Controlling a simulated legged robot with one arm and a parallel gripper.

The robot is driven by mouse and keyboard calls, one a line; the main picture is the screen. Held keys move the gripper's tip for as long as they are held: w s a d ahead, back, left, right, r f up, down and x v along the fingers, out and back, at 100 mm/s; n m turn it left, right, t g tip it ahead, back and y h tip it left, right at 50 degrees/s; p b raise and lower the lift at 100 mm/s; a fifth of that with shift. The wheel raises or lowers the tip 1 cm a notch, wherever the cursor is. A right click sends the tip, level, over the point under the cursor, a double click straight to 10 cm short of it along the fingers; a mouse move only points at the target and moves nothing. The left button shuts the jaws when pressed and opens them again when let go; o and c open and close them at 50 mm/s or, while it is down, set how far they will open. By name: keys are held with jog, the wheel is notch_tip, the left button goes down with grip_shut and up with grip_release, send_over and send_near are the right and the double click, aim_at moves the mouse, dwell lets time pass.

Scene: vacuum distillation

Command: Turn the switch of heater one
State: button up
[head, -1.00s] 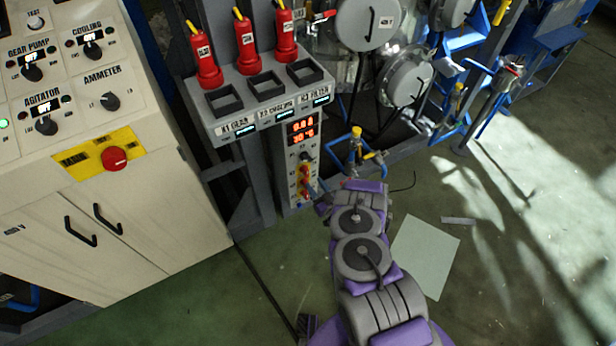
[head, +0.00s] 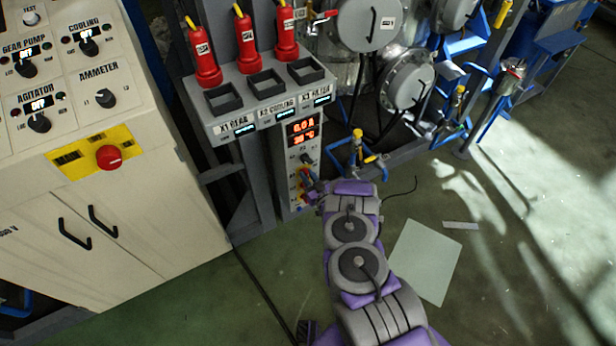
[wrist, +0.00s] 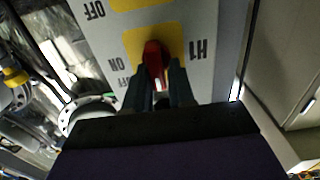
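The heater one switch is a red knob (wrist: 154,60) on a yellow square marked H1, with ON and OFF labels that appear upside down in the wrist view. My gripper (wrist: 163,72) has one dark finger on each side of the knob, with the fingers apart. I cannot tell whether they touch it. In the head view, my gripper (head: 311,192) is at the lower part of the narrow grey heater panel (head: 286,165) and hides part of its switches. A lit red display (head: 302,131) is above them.
A beige control cabinet (head: 150,215) with knobs and a red button (head: 109,157) stands at the left. Red-handled plugs (head: 245,45) stand above the panel. Blue piping with a yellow valve (head: 358,140) is just right of it. A pale sheet (head: 425,260) lies on the floor.

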jog(key=shift+d, duration=0.15)
grip_shut()
jog(key=shift+w+d+f+m+p, duration=0.1)
jog(key=shift+d+f+m+p, duration=0.1)
jog(key=shift+m, duration=2.8)
jog(key=shift+w+d+f+m+p, duration=0.15)
jog(key=shift+m, duration=2.85)
jog(key=shift+w+d+f+m+p, duration=0.1)
jog(key=shift+d+f+m+p, duration=0.1)
jog(key=shift+m, duration=2.8)
jog(key=shift+f, duration=0.1)
